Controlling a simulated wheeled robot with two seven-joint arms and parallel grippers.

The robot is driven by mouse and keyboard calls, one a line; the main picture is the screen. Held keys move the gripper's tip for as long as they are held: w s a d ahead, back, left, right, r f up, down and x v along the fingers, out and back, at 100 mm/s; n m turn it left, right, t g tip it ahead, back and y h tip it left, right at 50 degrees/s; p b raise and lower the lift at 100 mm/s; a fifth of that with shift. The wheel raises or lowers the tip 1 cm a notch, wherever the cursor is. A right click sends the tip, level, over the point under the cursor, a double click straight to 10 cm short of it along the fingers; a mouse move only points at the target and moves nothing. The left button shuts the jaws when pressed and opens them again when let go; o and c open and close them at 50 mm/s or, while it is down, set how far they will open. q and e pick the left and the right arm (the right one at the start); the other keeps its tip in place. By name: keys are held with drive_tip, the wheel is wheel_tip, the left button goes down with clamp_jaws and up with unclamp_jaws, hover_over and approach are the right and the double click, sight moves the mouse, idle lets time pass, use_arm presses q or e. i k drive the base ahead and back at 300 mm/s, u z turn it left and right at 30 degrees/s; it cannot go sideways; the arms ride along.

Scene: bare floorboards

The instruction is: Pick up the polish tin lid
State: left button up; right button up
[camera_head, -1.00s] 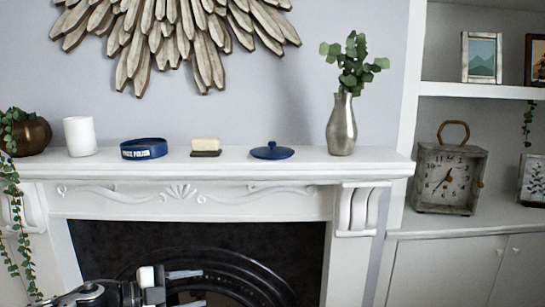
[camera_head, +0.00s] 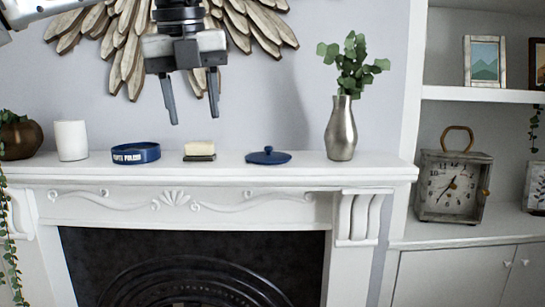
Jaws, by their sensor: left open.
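The polish tin lid (camera_head: 268,157) is a flat blue disc with a small knob on top. It lies on the white mantel shelf, right of centre. The blue polish tin (camera_head: 136,154), with white lettering, stands open-topped on the shelf further left. My left gripper (camera_head: 194,112) hangs from the top of the picture, fingers pointing down and apart, with nothing between them. It is above the shelf, up and to the left of the lid. My right gripper is not in view.
A brush or block with a cream top (camera_head: 199,150) stands between tin and lid. A silver vase (camera_head: 341,130) with leaves stands right of the lid. A white cup (camera_head: 71,140) and a bronze pot (camera_head: 22,138) stand at the left. The mantel's front edge (camera_head: 200,178) is narrow.

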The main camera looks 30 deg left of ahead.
sight(268, 157)
drive_tip(key=i, duration=0.9)
